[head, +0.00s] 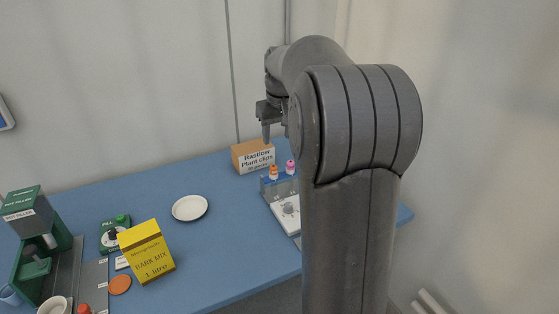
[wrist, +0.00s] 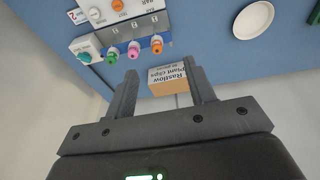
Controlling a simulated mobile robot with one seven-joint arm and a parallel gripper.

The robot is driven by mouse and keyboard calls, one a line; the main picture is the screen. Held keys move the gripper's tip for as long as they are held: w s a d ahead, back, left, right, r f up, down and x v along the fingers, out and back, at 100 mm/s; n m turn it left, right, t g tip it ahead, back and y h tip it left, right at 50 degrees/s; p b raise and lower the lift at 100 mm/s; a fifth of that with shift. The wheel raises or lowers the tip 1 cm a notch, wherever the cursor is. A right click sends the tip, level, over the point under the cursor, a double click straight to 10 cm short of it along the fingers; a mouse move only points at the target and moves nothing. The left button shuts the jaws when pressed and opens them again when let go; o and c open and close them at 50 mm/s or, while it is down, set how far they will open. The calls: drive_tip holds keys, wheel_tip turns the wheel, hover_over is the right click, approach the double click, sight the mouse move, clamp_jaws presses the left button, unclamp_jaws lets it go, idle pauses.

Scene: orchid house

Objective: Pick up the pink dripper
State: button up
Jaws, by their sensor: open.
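The pink dripper (head: 290,166) stands in a small rack (head: 271,189) at the right part of the blue table, beside an orange dripper (head: 273,171). In the wrist view the pink dripper (wrist: 134,50) sits between a green dripper (wrist: 112,57) and the orange dripper (wrist: 156,42). Only the drippers' coloured tops show clearly. My gripper (head: 267,138) is in the air above the back of the table, over the carton and apart from the drippers. In the wrist view my gripper (wrist: 160,72) is open with nothing between its fingers.
A white plate (head: 189,208), a yellow box (head: 146,251) and a green pot filler (head: 33,240) stand further left.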

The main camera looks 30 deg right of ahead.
drive_tip(key=w+d+f+g, duration=0.1)
drive_tip(key=w+d+f, duration=0.65)
drive_tip(key=d, duration=0.25)
drive_tip(key=f, duration=0.7)
drive_tip(key=w+f, duration=0.1)
drive_tip(key=f, duration=0.2)
drive_tip(key=shift+w+a+f, duration=0.1)
drive_tip(key=shift+a+f, duration=0.25)
clamp_jaws()
drive_tip(key=shift+r, duration=0.1)
